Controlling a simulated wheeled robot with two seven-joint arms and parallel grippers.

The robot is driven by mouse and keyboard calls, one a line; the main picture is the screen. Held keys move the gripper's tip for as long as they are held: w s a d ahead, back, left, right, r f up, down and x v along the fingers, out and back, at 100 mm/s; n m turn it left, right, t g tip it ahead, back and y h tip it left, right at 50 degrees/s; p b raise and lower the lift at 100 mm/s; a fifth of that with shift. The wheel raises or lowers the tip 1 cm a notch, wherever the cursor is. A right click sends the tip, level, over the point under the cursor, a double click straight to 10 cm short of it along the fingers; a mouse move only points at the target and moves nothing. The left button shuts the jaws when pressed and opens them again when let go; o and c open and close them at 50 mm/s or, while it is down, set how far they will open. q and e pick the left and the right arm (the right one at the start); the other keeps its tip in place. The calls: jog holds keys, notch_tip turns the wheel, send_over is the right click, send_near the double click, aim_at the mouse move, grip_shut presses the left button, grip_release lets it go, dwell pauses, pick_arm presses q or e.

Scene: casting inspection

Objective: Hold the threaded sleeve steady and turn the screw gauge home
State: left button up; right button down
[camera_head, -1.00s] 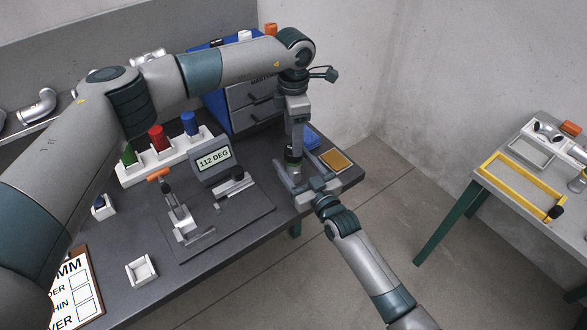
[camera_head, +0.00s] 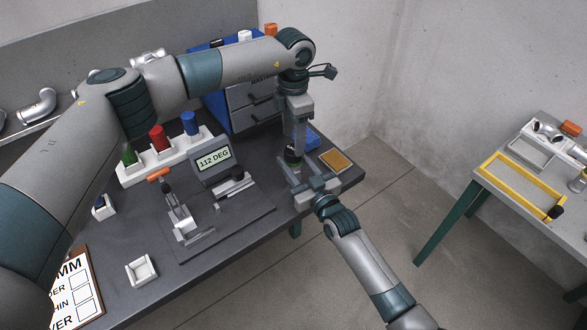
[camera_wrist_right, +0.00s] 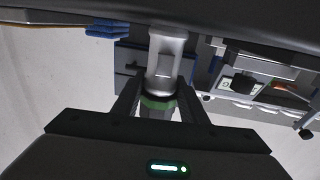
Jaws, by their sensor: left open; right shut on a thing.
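The silver threaded sleeve (camera_wrist_right: 165,65) stands between the fingers of my right gripper (camera_wrist_right: 157,88), which is shut on it near the table's right edge. A dark piece with a green band, apparently the screw gauge (camera_head: 293,153), shows at the sleeve; the green band also shows in the right wrist view (camera_wrist_right: 157,103). My left gripper (camera_head: 295,142) points down from above at the gauge and is open. Its fingers partly hide the gauge, and I cannot tell how deep the gauge sits in the sleeve. My right gripper also shows in the head view (camera_head: 298,180).
A display reading 112 DEG (camera_head: 213,157) and a clamp with an orange handle (camera_head: 160,175) stand left of the grippers. Red, green and blue pieces sit in a white rack (camera_head: 165,162). A blue drawer cabinet (camera_head: 217,108) is behind. A yellow-framed tray (camera_head: 520,185) lies on the right table.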

aim_at(293, 149)
pick_arm(q)
jog(key=n, duration=0.2)
jog(key=shift+n, duration=0.4)
jog(key=shift+f, duration=0.1)
jog(key=shift+f, duration=3.9)
jog(key=c, duration=1.1)
jog(key=shift+m, duration=1.7)
